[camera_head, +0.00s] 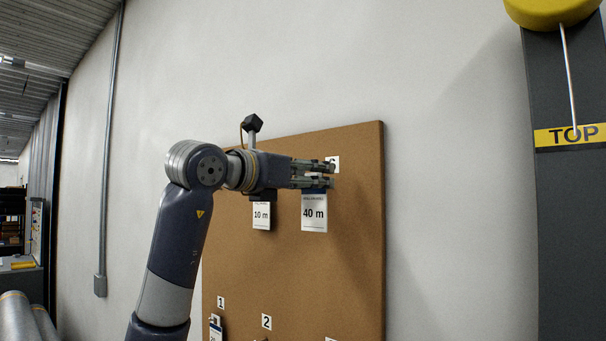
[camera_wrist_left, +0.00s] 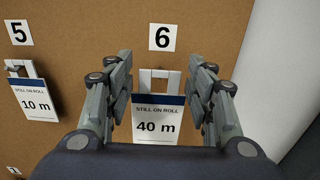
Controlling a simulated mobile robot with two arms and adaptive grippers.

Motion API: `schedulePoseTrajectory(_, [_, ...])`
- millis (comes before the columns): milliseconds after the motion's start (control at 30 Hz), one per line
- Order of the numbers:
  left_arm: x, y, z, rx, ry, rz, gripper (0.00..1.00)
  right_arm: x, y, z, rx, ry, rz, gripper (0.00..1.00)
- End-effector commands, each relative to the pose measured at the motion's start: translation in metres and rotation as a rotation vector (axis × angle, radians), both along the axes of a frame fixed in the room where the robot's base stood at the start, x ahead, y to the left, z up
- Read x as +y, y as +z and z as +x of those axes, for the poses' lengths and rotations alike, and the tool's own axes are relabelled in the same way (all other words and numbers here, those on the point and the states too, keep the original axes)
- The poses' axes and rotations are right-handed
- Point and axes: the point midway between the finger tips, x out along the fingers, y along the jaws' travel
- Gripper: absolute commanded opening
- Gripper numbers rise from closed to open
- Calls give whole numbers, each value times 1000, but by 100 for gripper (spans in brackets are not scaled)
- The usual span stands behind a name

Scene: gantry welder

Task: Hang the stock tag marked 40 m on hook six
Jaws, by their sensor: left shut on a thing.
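The stock tag marked 40 m (camera_head: 314,220) is white with a dark blue band and a slotted top; it also shows in the left wrist view (camera_wrist_left: 157,127). My left gripper (camera_head: 333,175) is shut on this tag, with a finger at each side of its top part in the left wrist view (camera_wrist_left: 160,72). The tag is upright in front of the board, just below the number 6 label (camera_wrist_left: 161,37). I cannot clearly make out hook six behind the tag's top, or whether it passes through the slot. My right gripper is out of view.
A 10 m tag (camera_wrist_left: 34,103) hangs below the number 5 label (camera_wrist_left: 18,32), left of my gripper. The brown board (camera_head: 290,270) has labels 1 (camera_head: 221,303) and 2 (camera_head: 266,322) lower down, with another tag (camera_head: 215,330) below 1.

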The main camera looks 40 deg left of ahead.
Motion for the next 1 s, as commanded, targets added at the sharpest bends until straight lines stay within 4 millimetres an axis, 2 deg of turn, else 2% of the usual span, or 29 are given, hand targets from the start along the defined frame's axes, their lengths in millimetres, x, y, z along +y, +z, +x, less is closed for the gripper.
schedulePoseTrajectory(500, [-2, -4, 31, 1, 1, 0, 21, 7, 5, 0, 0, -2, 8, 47])
schedulePoseTrajectory(1000, [-3, -10, 41, -1, 0, 0, 21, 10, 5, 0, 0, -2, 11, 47])
